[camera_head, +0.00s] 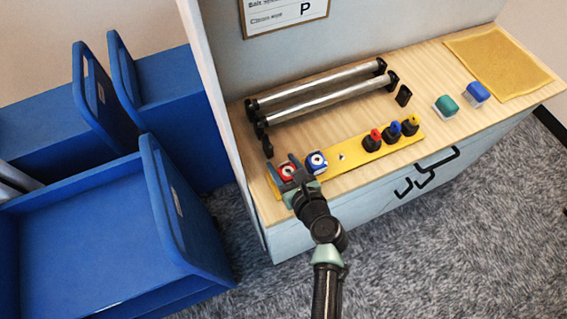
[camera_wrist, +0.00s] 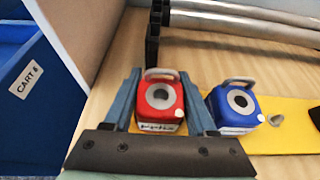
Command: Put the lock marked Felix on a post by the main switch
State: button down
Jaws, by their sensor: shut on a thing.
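My gripper (camera_head: 284,174) is shut on a red lock (camera_head: 288,169) at the left end of the yellow strip (camera_head: 335,165). In the wrist view the red lock (camera_wrist: 159,102) stands upright between the two blue-grey fingers, with a grey shackle on top and a round grey face. A small label on its front is too blurred to read. I cannot tell whether it rests on the strip or is lifted. A blue lock (camera_head: 316,162) stands just to its right on the strip. A small pale post (camera_head: 341,157) shows bare right of that.
Three black switches with red (camera_head: 374,136), blue (camera_head: 394,130) and yellow (camera_head: 411,122) tops stand further right. Green (camera_head: 445,106) and blue (camera_head: 477,93) blocks stand near a yellow mat (camera_head: 499,66). Metal rollers (camera_head: 325,88) lie behind. Blue carts (camera_head: 90,215) stand at left.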

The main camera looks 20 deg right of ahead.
jog(key=shift+f, duration=0.1)
jog(key=shift+c, duration=0.6)
grip_release()
jog(key=shift+s, duration=0.1)
jog(key=v, duration=1.2)
jog(key=shift+s+r, duration=0.2)
jog(key=shift+s, duration=0.15)
